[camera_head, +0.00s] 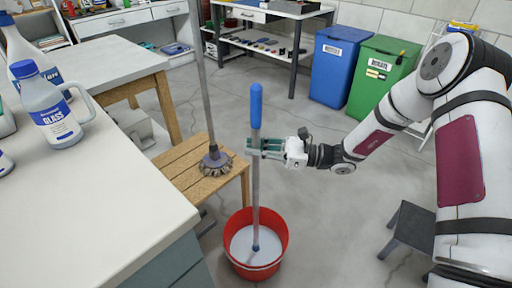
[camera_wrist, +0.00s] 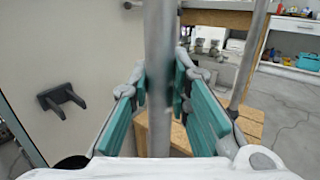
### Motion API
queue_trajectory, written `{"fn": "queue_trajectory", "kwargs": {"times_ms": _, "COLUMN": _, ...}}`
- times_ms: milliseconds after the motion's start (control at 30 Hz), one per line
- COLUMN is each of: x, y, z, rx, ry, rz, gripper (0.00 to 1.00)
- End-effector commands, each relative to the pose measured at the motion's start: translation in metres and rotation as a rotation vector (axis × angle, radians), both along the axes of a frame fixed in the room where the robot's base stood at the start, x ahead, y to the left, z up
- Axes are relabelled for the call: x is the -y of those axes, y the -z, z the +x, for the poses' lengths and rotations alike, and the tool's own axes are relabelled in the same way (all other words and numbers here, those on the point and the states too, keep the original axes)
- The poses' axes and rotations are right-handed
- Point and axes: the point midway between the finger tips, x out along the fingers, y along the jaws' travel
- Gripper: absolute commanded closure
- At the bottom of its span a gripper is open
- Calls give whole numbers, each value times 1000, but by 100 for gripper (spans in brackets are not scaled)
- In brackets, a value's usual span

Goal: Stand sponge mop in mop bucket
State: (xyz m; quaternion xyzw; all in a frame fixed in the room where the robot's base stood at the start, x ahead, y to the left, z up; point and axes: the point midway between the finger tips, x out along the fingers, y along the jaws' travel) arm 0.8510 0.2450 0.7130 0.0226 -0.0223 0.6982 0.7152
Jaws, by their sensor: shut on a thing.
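The sponge mop (camera_head: 256,187) has a grey pole with a blue grip at its top. It stands nearly upright, its lower end inside the red mop bucket (camera_head: 281,252) on the floor. A small blue part shows at the pole's foot against the bucket's pale inside; I cannot make out the mop head. My gripper (camera_head: 257,147) is shut on the pole just below the blue grip. In the wrist view the grey pole (camera_wrist: 160,45) runs between the green finger pads of my gripper (camera_wrist: 160,85).
A wooden stool (camera_head: 187,158) stands left of the bucket, with a bristled brush (camera_head: 214,162) upright on it. A white-topped table (camera_head: 120,170) with bottles is at left. Blue (camera_head: 337,65) and green (camera_head: 383,75) bins stand behind. A dark step stool (camera_head: 411,226) is at right.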

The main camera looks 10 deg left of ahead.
Motion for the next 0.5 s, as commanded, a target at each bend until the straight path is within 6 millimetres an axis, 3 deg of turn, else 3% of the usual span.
{"fn": "queue_trajectory", "kwargs": {"times_ms": 500, "x": 0, "y": 7, "z": 0, "rx": 1, "ry": 0, "rz": 1, "gripper": 100}}
